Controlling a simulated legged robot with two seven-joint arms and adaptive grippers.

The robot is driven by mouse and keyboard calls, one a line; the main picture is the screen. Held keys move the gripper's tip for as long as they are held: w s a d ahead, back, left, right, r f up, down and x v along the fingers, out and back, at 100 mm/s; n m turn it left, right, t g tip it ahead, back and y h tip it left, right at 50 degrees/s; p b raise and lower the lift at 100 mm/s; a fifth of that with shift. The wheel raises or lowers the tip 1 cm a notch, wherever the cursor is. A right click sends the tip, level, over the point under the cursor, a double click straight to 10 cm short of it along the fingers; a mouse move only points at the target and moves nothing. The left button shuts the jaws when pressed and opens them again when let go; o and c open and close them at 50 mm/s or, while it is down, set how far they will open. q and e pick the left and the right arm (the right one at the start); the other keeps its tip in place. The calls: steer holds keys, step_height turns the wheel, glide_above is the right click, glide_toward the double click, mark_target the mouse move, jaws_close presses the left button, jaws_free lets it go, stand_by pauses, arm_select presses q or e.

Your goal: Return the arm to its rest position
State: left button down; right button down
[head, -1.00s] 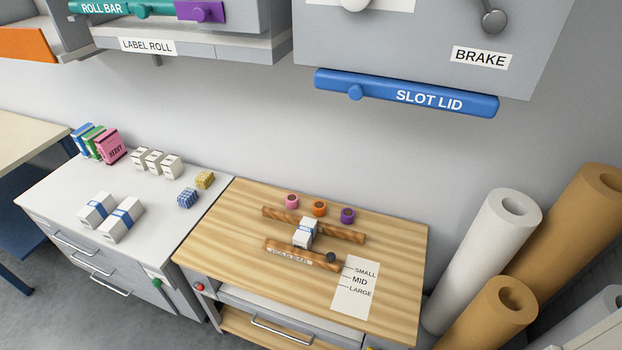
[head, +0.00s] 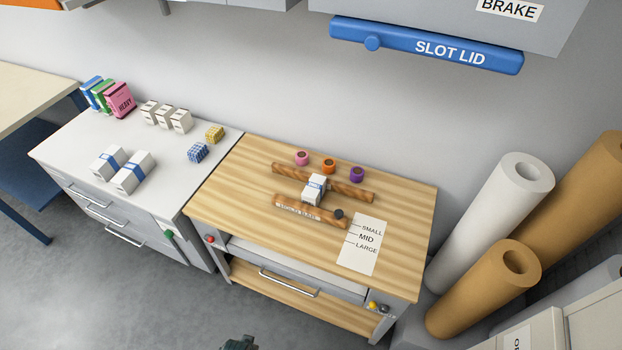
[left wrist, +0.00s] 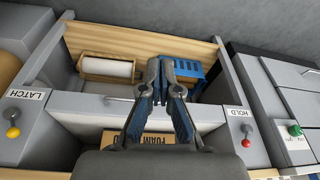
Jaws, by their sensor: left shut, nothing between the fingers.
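My left gripper (left wrist: 166,68) is in the left wrist view, its two dark fingers with blue inner parts together and nothing between them. It hangs in front of an open compartment that holds a white roll (left wrist: 106,67) and a blue crate (left wrist: 184,72). In the head view only a small dark piece of mine shows at the bottom edge; I cannot tell which part. My right gripper is in neither view.
A wooden-topped bench (head: 220,205) holds a small white box (head: 314,188) between two wooden bars. A grey cabinet (head: 65,150) stands left. Large rolls (head: 490,215) stand right. A box marked FOAM (left wrist: 150,139) lies below the fingers. Knobs marked LATCH (left wrist: 13,132) and HOLD (left wrist: 246,142) flank it.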

arm_select(q)
steer(key=s+a+f, duration=0.1)
steer(key=s+f, duration=0.3)
steer(key=f, duration=0.4)
steer(key=s+f, duration=0.3)
steer(key=f, duration=0.5)
steer(key=s+a+f+g, duration=0.1)
steer(key=s+a+f, duration=0.1)
steer(key=s+f, duration=0.7)
steer(key=s+b, duration=0.1)
steer(key=s, duration=0.3)
steer(key=shift+a+g, duration=0.2)
steer(key=shift+g, duration=0.1)
steer(key=shift+s+a, duration=0.1)
